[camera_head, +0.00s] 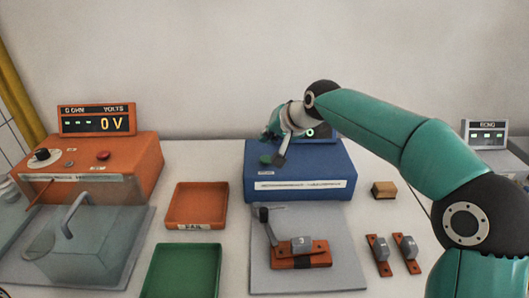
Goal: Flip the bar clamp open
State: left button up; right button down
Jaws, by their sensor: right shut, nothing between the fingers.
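The bar clamp (270,235) is on the grey plate at lower centre. Its metal bar leans up and to the left, with a dark knob at its top. An orange block with a grey part (301,245) sits beside the bar; whether the bar touches it is not clear. My right gripper (280,160) is shut and empty over the top of the blue box (300,186), beyond the clamp and apart from it. The wrist hides part of the box's display. My left gripper is not in view.
An orange tray (197,198) and a green tray (182,270) stand left of the grey plate (345,272). Two more orange blocks with grey parts (379,256) and a wooden block (384,189) lie to the right. An orange meter box (130,165) and clear cover (85,245) are at left.

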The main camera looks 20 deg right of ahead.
aim_at(262, 213)
jog(key=k, duration=1.5)
